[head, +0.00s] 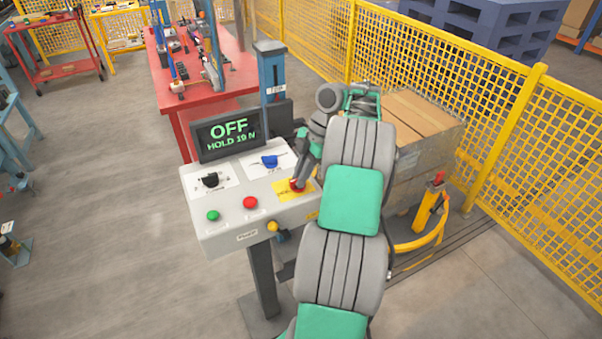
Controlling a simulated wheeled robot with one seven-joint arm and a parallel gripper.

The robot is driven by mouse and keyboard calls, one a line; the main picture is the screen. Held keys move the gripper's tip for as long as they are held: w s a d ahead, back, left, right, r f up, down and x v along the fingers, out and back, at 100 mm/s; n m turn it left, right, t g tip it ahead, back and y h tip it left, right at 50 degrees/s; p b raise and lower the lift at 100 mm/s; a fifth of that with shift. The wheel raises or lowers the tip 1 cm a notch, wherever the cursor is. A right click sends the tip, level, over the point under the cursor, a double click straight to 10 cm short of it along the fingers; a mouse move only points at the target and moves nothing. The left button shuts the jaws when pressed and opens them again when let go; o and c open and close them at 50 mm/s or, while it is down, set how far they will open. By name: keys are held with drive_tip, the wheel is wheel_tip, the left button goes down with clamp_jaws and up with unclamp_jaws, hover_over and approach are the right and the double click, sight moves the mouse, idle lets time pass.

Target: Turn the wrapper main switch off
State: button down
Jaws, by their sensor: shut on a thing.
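The wrapper's control console (232,227) stands on a post in the middle of the head view. At its right side is a yellow plate (281,188) with a red rotary switch (294,187), which looks like the main switch. My gripper (298,183) reaches down onto this red switch and is shut on it. The fingers cover much of the switch, so its handle angle is hard to tell. The display (228,133) on the console reads "OFF" and "HOLD 19 N".
The console also has a black knob (211,180), a blue knob (269,161), a green button (212,215), a red button (250,202) and a yellow knob (272,226). A pallet load of boxes (420,118) stands behind my arm. Yellow mesh fence (500,120) runs along the right.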

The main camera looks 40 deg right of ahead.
idle(0.3)
drive_tip(key=c, duration=1.4)
unclamp_jaws()
drive_tip(key=shift+c, duration=0.2)
